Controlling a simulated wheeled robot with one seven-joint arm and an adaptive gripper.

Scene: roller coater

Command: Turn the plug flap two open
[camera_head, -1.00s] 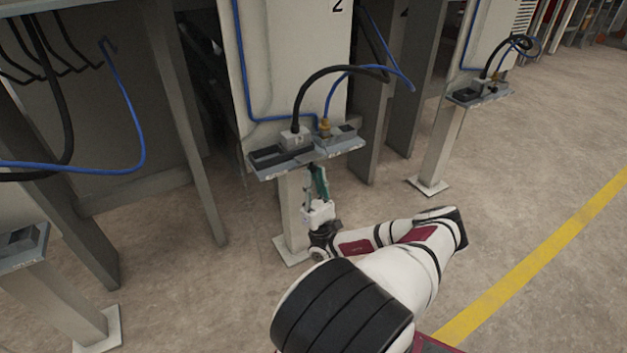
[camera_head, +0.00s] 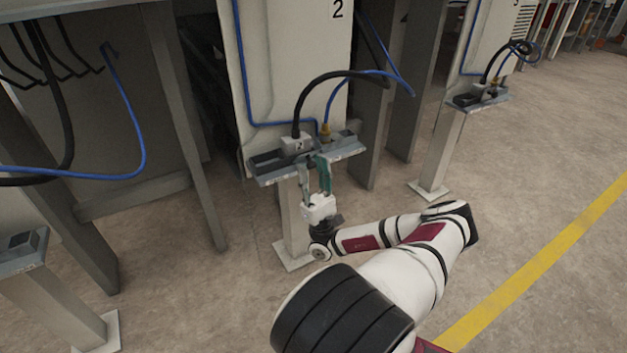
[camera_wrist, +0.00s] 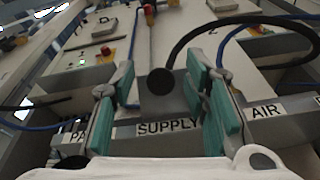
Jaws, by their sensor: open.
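The knob sits above the SUPPLY label (camera_wrist: 167,127). I see no clear contact with it.
A yellow fitting (camera_head: 325,129) with a blue hose stands right of the plug. The black cable (camera_head: 330,76) arches above. The AIR label (camera_wrist: 266,111) is right of my fingers. A similar station (camera_head: 477,98) stands further right. The floor between has free room.

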